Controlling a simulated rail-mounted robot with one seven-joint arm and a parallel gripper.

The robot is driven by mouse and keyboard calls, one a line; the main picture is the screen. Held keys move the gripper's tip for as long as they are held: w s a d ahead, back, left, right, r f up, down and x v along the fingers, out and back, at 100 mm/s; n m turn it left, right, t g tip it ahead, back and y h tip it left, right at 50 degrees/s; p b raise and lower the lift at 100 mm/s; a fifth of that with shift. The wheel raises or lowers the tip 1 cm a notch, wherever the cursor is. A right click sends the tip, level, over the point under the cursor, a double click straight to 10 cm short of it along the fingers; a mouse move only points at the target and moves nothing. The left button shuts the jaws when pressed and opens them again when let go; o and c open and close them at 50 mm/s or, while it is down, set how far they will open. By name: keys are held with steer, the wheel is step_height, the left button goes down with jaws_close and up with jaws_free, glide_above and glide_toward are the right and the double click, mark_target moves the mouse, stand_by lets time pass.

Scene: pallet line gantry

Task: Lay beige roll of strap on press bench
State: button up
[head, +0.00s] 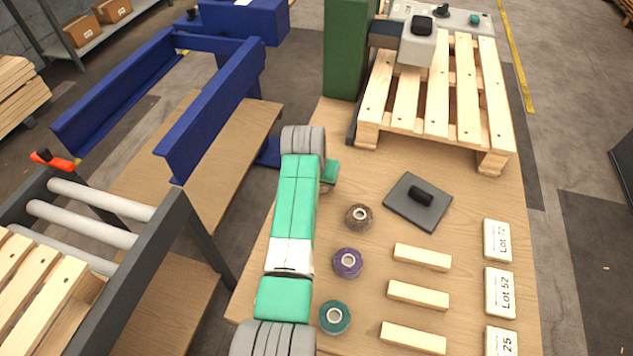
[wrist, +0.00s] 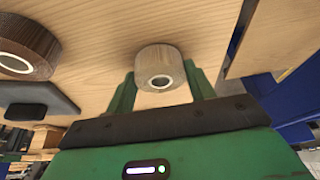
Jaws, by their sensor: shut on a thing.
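My gripper (wrist: 163,80) is shut on the beige roll of strap (wrist: 156,58), with one green finger on each side of it. In the head view my gripper (head: 329,172) is over the left part of the wooden press bench (head: 390,170), beside the pallet's near left corner. The beige roll is mostly hidden there behind my arm and gripper. The bench top also fills the upper wrist view (wrist: 100,30), close to the roll. I cannot tell whether the roll touches it.
Brown (head: 358,217), purple (head: 348,263) and teal (head: 335,317) rolls stand in a column near my arm. A dark plate with a handle (head: 410,207), wooden blocks (head: 422,257) and lot cards (head: 498,241) lie to the right. A pallet (head: 440,110) and green press column (head: 346,50) stand behind.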

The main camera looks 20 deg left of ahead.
steer(key=shift+f, duration=0.25)
steer(key=o, duration=1)
steer(key=p+v, duration=0.5)
steer(key=v, duration=0.7)
steer(key=shift+r+p, duration=0.2)
steer(key=shift+p, duration=0.1)
